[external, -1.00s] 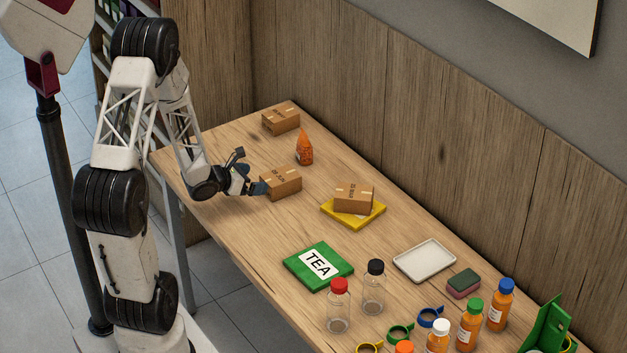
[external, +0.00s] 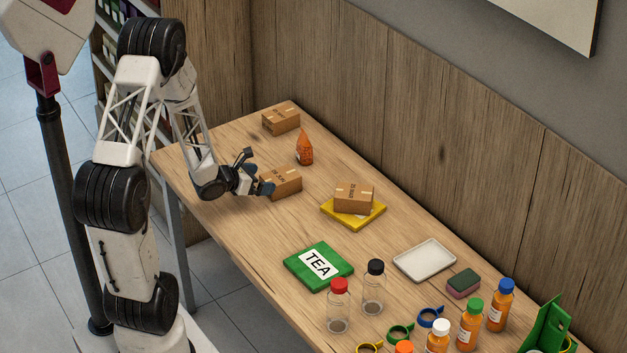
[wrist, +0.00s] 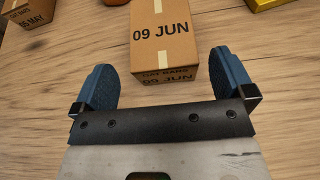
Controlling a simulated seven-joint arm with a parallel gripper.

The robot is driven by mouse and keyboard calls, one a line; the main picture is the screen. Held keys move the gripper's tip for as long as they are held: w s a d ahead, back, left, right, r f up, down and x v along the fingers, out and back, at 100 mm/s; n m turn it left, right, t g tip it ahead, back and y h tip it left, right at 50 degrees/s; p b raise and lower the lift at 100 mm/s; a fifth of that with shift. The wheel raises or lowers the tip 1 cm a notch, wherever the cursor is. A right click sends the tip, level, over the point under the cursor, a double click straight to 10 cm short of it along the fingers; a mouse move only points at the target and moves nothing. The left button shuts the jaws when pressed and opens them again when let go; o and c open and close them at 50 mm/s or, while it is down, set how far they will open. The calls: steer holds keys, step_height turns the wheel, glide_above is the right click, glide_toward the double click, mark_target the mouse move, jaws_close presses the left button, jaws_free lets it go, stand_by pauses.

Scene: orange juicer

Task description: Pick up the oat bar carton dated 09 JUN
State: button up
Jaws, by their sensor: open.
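The oat bar carton dated 09 JUN (external: 284,181) is a brown cardboard box with a pale tape strip, resting on the wooden table. In the wrist view the carton (wrist: 163,42) reads "09 JUN" on its top and lies ahead of my gripper. My gripper (wrist: 168,85) is open, with its blue fingers on either side of the carton's near end. The carton's near end sits in the gap between them. In the external view my gripper (external: 260,180) is low over the table at the carton's left end and partly covers it. I cannot tell whether a finger touches it.
Another carton (external: 281,118) stands at the far corner; its label reads MAY in the wrist view (wrist: 28,12). A third carton (external: 354,196) sits on a yellow pack (external: 367,221). An orange bottle (external: 304,150) stands behind the 09 JUN carton. A green TEA box (external: 300,277) lies nearer.

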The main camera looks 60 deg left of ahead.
mark_target(274, 178)
steer(key=shift+w, duration=0.1)
steer(key=shift+x, duration=2.55)
steer(key=shift+d, duration=0.1)
steer(key=shift+c, duration=0.5)
steer(key=c, duration=0.8)
steer(key=shift+r, duration=0.15)
steer(key=shift+r, duration=0.75)
step_height(274, 178, up, 2)
steer(key=s+d, duration=0.2)
steer(key=s, duration=0.2)
steer(key=s+d, duration=0.3)
steer(key=s, duration=0.2)
steer(key=s+d+r, duration=0.1)
steer(key=s+d, duration=0.2)
steer(key=s, duration=0.2)
steer(key=shift+r, duration=0.1)
